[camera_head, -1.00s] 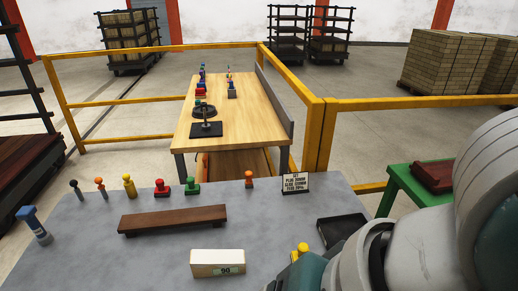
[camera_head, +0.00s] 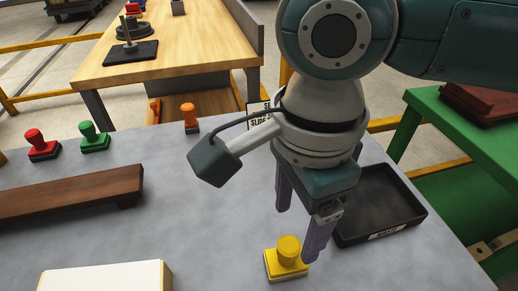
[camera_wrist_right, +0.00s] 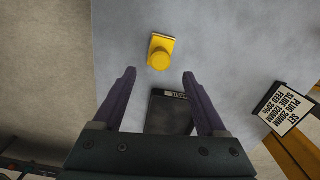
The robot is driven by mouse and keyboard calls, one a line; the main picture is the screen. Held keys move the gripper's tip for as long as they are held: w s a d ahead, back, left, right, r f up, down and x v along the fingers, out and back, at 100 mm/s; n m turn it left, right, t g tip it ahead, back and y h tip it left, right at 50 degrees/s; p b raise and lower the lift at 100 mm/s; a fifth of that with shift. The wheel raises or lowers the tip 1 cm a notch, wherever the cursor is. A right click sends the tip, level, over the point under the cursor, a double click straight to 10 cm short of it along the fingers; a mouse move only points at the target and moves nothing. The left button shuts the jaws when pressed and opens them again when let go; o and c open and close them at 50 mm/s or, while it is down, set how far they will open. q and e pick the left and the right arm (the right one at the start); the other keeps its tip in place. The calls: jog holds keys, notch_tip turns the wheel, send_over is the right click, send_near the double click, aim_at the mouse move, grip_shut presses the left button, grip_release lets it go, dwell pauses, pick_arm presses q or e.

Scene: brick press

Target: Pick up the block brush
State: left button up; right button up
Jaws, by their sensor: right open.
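A yellow piece (camera_head: 287,258) with a square base and a round knob stands on the grey table, just below and beside my right gripper (camera_head: 300,234). I cannot tell for sure whether it is the block brush. In the right wrist view the yellow piece (camera_wrist_right: 161,52) lies just beyond the fingertips, near the middle of the gap. My right gripper (camera_wrist_right: 159,74) is open and empty, and apart from it. A pale block (camera_head: 105,278), cut off by the lower edge, lies at the front left. My left gripper is not in view.
A black tray (camera_head: 382,203) stands right of the gripper. A dark wooden bar (camera_head: 70,191), red stamp (camera_head: 43,145), green stamp (camera_head: 94,136) and orange stamp (camera_head: 188,118) stand left. A sign (camera_wrist_right: 290,109) is partly hidden behind my arm. Table between bar and gripper is clear.

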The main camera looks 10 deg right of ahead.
aim_at(289, 245)
jog(key=shift+s+f, duration=0.1)
jog(key=shift+f, duration=0.5)
jog(key=f+b, duration=0.1)
jog(key=f, duration=0.4)
jog(key=shift+a+f+b, duration=0.2)
jog(key=shift+f+b, duration=0.05)
jog(key=shift+b, duration=0.1)
grip_shut()
